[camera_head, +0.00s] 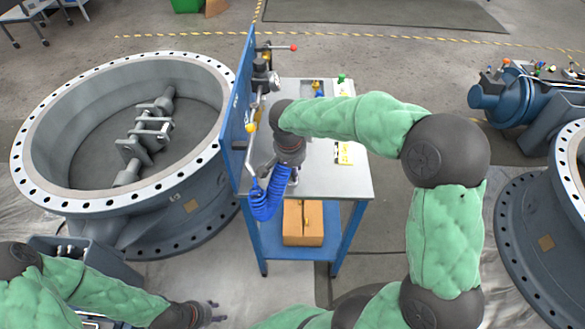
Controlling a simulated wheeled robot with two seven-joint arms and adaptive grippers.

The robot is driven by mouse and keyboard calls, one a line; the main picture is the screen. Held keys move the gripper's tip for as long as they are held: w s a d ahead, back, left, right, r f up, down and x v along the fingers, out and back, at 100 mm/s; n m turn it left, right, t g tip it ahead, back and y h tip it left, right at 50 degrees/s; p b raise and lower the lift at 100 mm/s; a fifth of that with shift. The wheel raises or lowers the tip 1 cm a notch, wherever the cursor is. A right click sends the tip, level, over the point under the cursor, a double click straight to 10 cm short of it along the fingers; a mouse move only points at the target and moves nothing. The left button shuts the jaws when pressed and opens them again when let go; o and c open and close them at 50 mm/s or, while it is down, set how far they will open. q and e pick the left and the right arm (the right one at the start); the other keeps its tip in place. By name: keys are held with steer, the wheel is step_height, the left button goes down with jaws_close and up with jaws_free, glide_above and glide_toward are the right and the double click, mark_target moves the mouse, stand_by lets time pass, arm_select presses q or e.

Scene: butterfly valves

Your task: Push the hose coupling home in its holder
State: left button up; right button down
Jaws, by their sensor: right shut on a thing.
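A blue coiled hose (264,203) hangs beside the blue upright panel (238,115) at the left edge of the workbench. My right arm reaches over the bench from the right. My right gripper (272,168) points down at the panel's face, just above the coil, and is shut on the hose coupling at the hose's upper end. The coupling itself is mostly hidden by the gripper and wrist. The holder cannot be made out, nor how far the coupling sits in it. My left gripper (216,312) is low in the picture, open and empty, well away from the bench.
The panel carries fittings, including a red-tipped lever (293,47) and a gauge (261,87). A cardboard box (303,222) stands on the bench's lower shelf. A large flanged valve (50,195) is close on the panel's left. The bench top's front right (350,185) is bare.

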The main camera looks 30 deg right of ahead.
steer(key=shift+f, duration=0.3)
steer(key=c, duration=0.8)
jaws_free()
steer(key=o, duration=0.5)
steer(key=shift+r, duration=0.1)
steer(key=shift+r+p, duration=2.5)
steer(key=shift+r, duration=1.25)
